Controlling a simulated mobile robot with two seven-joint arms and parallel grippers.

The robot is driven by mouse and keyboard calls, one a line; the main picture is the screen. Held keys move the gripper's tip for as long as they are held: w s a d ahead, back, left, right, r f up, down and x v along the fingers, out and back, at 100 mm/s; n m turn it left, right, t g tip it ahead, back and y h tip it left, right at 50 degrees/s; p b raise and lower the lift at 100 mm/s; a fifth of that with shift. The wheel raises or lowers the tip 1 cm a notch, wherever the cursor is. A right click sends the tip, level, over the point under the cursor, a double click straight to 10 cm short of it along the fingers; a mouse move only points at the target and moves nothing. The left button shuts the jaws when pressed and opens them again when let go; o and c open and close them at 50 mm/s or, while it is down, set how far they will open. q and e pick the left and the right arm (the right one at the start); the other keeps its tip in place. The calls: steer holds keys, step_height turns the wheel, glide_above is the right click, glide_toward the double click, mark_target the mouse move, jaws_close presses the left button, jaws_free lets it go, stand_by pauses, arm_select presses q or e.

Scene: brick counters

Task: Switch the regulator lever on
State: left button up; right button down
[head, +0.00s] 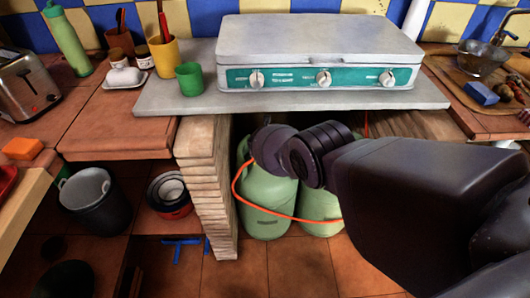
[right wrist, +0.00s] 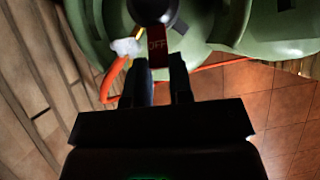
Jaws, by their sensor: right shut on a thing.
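Two green gas bottles, one (head: 266,200) left and one (head: 318,203) right, stand under the counter. In the right wrist view the regulator (right wrist: 152,8) is a dark round body above a green bottle top (right wrist: 205,25). Its lever (right wrist: 157,44) is dark red and reads OFF. My right gripper (right wrist: 160,66) is shut on the lever, one finger on each side. In the head view my right arm reaches under the counter and hides the regulator, the lever and the fingertips. My left gripper is not in view.
An orange hose (head: 237,181) runs from the bottles and also shows beside my right gripper (right wrist: 107,84). A brick pillar (head: 206,175) stands left of the bottles. The counter slab (head: 180,101) with the stove (head: 318,42) is above. Tiled floor is below.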

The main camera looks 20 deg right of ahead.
steer(key=c, duration=1.3)
jaws_free()
arm_select(q)
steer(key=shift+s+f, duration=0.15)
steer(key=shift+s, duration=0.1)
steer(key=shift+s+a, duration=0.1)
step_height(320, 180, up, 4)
steer(key=p, duration=0.5)
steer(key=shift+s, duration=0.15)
arm_select(e)
steer(key=v, duration=0.7)
steer(key=shift+s+a+r, duration=0.1)
steer(key=shift+r, duration=0.1)
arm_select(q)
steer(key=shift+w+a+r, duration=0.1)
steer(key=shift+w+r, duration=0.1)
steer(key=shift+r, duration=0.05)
